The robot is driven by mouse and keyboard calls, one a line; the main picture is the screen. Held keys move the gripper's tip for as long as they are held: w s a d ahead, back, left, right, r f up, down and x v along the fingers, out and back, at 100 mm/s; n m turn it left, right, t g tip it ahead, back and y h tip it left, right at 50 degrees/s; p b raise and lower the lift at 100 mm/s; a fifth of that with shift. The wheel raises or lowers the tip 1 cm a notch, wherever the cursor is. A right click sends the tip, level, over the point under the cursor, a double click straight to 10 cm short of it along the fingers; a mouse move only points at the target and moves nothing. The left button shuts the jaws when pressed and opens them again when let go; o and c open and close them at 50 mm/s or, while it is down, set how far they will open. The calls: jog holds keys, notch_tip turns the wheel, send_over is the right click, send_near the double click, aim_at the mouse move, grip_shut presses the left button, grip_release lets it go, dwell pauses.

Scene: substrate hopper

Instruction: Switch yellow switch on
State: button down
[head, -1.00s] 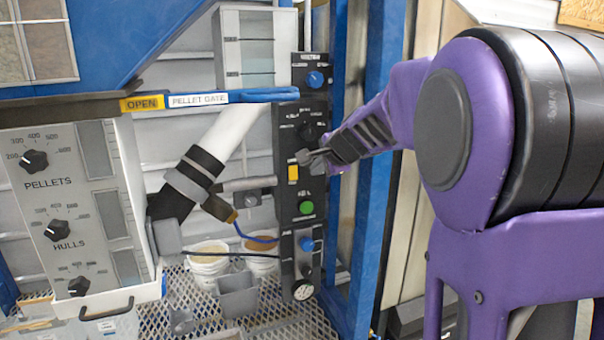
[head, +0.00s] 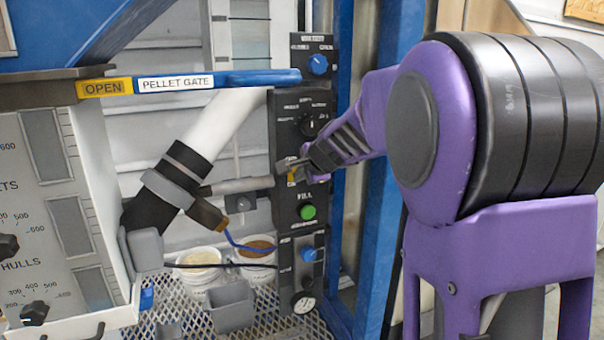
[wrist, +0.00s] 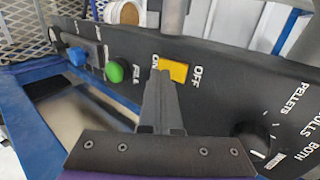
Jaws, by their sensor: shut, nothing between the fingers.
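The yellow switch (wrist: 174,71) sits on a black control panel, between an "OFF" label on its right and a partly hidden label on its left in the wrist view. In the head view, only a small part of the yellow switch (head: 292,177) shows behind my fingers. My gripper (wrist: 162,76) is shut and empty, its tips at the left end of the switch in the wrist view. In the head view, my gripper (head: 287,164) reaches in from the right, over the switch. I cannot tell whether the tips touch it.
A green button (head: 307,212) is just below the switch, and a blue knob (head: 308,253) is lower. A black dial (head: 309,124) is above. A blue frame post (head: 375,150) stands right of the panel. The blue pellet gate handle (head: 262,77) extends at upper left.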

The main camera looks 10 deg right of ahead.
jog(key=shift+w+a, duration=0.1)
jog(key=shift+w, duration=0.25)
jog(key=shift+w+f, duration=0.1)
jog(key=shift+f, duration=0.1)
jog(key=shift+r, duration=0.1)
